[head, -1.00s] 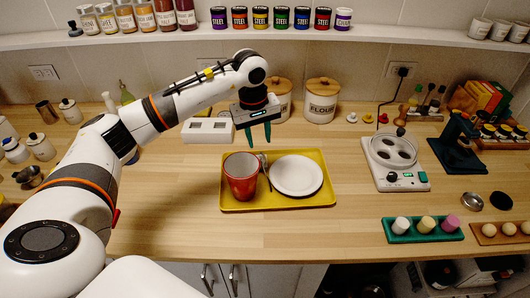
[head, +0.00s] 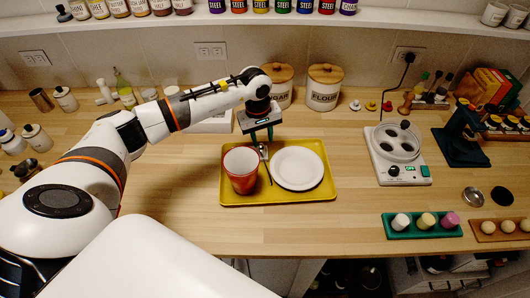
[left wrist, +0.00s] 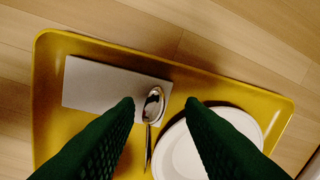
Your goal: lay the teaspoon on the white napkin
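The teaspoon (left wrist: 153,105) is silver and lies on the yellow tray (left wrist: 272,100), between the cup and the plate. In the left wrist view its bowl overlaps the right end of the white napkin (left wrist: 100,85), and its handle runs off the napkin along the plate. The teaspoon also shows in the head view (head: 264,153); I cannot make out the napkin there. My left gripper (head: 261,138) points down over the back of the tray. Its dark green fingers are apart, with the spoon's bowl seen between their tips (left wrist: 160,104) and nothing held. My right gripper is out of view.
A red cup (head: 241,172) stands on the tray left of the spoon, and a white plate (head: 297,168) lies to the right. Canisters (head: 324,88) stand behind, and a white appliance (head: 398,155) stands to the right. The counter in front of the tray is clear.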

